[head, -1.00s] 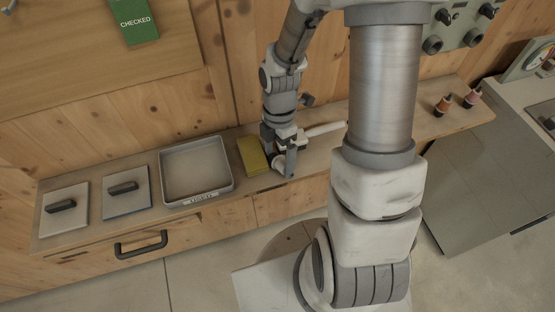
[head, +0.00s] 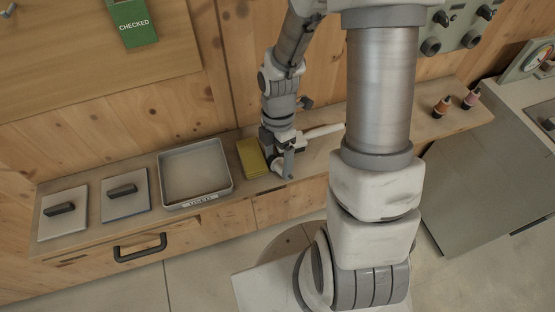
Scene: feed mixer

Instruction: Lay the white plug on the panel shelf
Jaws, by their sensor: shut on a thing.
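My gripper (head: 282,168) points down at the wooden shelf (head: 400,128), just right of a yellow block. It is shut on a small pale thing at its fingertips, which I take for the white plug (head: 276,173); the fingers hide most of it. Whether it touches the shelf I cannot tell. A white rod-like piece (head: 322,131) shows just right of the gripper, its right end cut off by my arm. The control panel (head: 455,28) with dark knobs is on the wall above the shelf's right part.
The yellow block (head: 251,158) is close left of my gripper. Farther left are a grey tray (head: 226,183) and two plates with dark handles (head: 125,205) (head: 62,228). Two small bottles (head: 441,106) (head: 471,98) stand at the shelf's right end. My arm hides the shelf's middle.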

